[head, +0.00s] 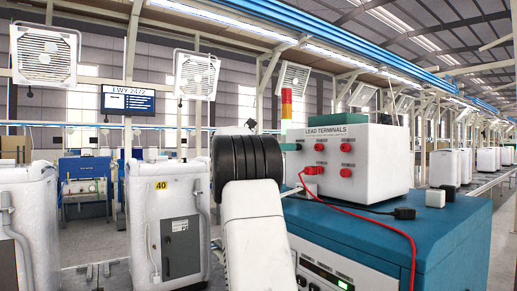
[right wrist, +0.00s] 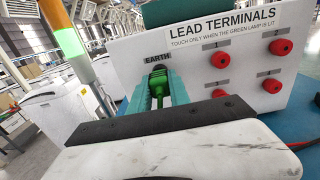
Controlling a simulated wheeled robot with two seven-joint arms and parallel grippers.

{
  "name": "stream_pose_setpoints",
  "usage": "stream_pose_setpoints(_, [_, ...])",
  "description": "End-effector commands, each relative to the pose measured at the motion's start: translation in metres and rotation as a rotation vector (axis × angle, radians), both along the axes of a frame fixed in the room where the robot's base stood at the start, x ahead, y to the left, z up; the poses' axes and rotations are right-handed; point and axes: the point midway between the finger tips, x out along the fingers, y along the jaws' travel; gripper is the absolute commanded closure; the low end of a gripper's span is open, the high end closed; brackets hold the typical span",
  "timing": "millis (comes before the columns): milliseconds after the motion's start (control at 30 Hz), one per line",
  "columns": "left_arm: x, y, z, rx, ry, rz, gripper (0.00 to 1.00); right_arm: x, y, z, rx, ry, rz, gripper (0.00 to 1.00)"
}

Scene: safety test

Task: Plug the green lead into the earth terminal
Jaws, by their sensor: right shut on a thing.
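The white lead terminal box (head: 385,150) stands on a teal cabinet. In the right wrist view its EARTH label (right wrist: 157,57) is above a dark earth terminal (right wrist: 158,69). My right gripper (right wrist: 158,92) has its teal fingers shut on the green lead's plug (right wrist: 159,86). The plug points at the earth terminal, its front end right at it; I cannot tell whether it is in the terminal. In the head view my right wrist hides most of the gripper and the green lead. My left gripper is not in view.
Red terminals (right wrist: 281,47) sit on the box face; a red lead (head: 405,236) runs from a lower one across the teal cabinet (head: 440,240). The signal tower (right wrist: 68,42) beside the box shows a bright green section. A black plug (head: 404,213) lies on the cabinet top.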

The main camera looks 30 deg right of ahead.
Motion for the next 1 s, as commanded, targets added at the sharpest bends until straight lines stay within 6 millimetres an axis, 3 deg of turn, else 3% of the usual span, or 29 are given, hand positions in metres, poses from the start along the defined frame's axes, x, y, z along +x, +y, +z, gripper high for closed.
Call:
stream_pose_setpoints(500, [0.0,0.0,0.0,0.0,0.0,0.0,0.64,0.0005,-0.0105,0.0002,0.0,0.0,-0.002,1.0])
stream_pose_setpoints(533, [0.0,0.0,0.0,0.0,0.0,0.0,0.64,0.0006,-0.0102,0.0002,0.0,0.0,-0.001,0.71])
stream_pose_setpoints(633, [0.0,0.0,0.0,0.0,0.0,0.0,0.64,0.0006,-0.0101,0.0001,0.0,0.0,-0.001,0.52])
stream_pose_setpoints(1000, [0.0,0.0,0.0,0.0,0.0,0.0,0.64,0.001,-0.0052,-0.0002,0.001,0.0,0.001,0.52])
